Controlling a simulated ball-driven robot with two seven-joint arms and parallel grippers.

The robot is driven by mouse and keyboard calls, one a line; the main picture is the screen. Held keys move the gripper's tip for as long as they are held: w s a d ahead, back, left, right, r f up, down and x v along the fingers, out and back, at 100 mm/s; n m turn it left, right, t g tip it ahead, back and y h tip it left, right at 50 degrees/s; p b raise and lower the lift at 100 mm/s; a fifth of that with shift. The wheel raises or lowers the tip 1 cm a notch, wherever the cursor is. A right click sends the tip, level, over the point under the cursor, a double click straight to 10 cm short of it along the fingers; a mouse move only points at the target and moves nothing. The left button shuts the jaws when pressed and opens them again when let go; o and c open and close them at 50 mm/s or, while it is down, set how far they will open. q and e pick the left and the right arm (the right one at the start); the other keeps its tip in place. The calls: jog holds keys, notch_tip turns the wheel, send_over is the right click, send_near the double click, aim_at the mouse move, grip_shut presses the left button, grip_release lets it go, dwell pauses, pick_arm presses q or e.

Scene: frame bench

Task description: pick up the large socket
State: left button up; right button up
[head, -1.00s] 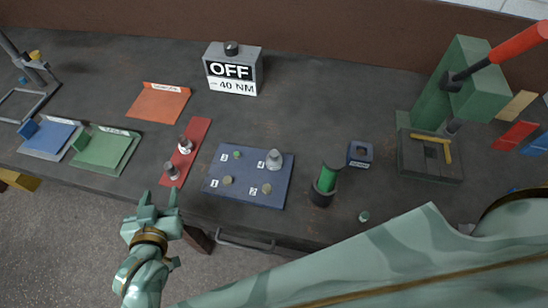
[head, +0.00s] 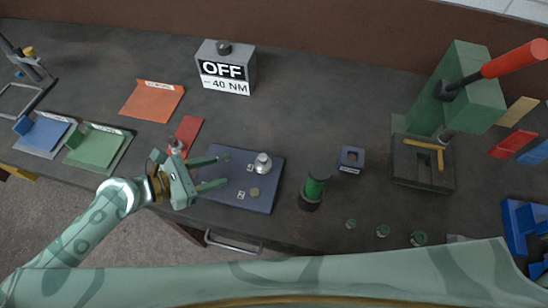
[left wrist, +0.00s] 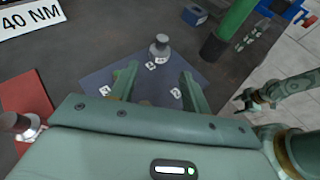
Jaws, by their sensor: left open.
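The red strip (head: 190,130) holds a silver socket (head: 176,147), partly hidden by my left gripper; it also shows in the left wrist view (left wrist: 15,122). I cannot tell whether it is the large one. My left gripper (head: 221,172) is open and empty, its fingers pointing right over the left part of the blue pad. A silver stepped piece (head: 263,162) stands upright on the pad beyond the fingertips, and in the left wrist view (left wrist: 160,47) it is ahead of the open fingers. My right gripper (left wrist: 246,103) shows small in the left wrist view, jaw state unclear.
The blue pad (head: 240,203) bears small studs and number labels. A green cylinder (head: 316,186) in a black holder and a small blue block (head: 351,158) stand to its right. The grey OFF box (head: 240,65) is behind.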

aim_at(259, 161)
pick_arm(q)
jog(key=shift+d+f+n, duration=0.1)
jog(key=shift+d+n, duration=0.1)
jog(key=shift+n, duration=0.1)
jog(key=b+x, duration=0.1)
jog(key=x, duration=0.9)
jog(key=shift+w+d+f, duration=0.1)
jog(key=shift+w+d, duration=0.15)
jog(key=b+x, duration=0.1)
jog(key=x, duration=0.3)
jog(key=shift+d+f, duration=0.1)
jog(key=shift+d, duration=0.3)
jog(key=shift+w+d+f, duration=0.1)
jog(key=shift+w+d, duration=0.05)
jog(key=shift+d, duration=0.05)
grip_shut()
